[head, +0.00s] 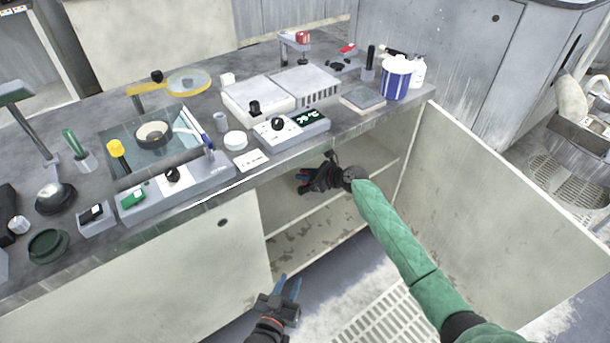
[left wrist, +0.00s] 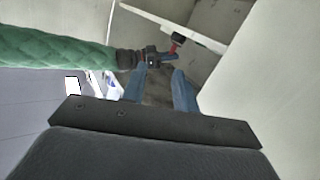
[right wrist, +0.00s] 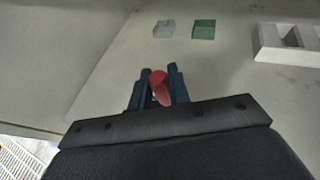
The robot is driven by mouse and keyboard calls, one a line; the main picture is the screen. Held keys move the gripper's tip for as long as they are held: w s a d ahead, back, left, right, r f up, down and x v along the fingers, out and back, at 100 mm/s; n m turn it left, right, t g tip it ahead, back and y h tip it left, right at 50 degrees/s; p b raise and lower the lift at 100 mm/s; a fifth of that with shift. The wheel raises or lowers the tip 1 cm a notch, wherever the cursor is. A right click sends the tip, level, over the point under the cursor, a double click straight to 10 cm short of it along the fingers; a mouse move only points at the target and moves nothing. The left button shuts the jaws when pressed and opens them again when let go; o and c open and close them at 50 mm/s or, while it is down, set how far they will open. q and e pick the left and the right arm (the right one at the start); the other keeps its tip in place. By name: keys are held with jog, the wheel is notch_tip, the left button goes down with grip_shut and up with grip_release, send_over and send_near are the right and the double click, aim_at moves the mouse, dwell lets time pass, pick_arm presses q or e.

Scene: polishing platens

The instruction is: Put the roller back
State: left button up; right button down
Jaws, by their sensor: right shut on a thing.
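My right gripper (head: 312,183) reaches into the open cabinet under the bench. It is shut on a red handle, likely the roller's (right wrist: 160,88), which stands between its fingers in the right wrist view. In the left wrist view the roller (left wrist: 175,47) shows as a red handle with a dark end beside my right gripper. The rest of the roller is hidden, and I cannot tell whether it touches the shelf (head: 345,165). My left gripper (head: 287,285) is open and empty, low in front of the cabinet; its parted fingers show in the left wrist view (left wrist: 160,85).
A clear block (right wrist: 164,28), a green block (right wrist: 203,29) and a white compartment tray (right wrist: 262,50) are inside the cabinet. The open cabinet door (head: 490,190) stands to the right. The benchtop (head: 60,265) above is crowded. The closed panel (head: 150,280) is at left.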

pick_arm(q)
jog(key=shift+f, duration=0.25)
pick_arm(e)
jog(key=shift+f, duration=0.1)
jog(key=c, duration=1.5)
grip_release()
jog(key=shift+o, duration=0.9)
pick_arm(q)
jog(key=shift+s+f, duration=0.25)
jog(key=shift+f, duration=0.1)
jog(key=shift+s, duration=0.1)
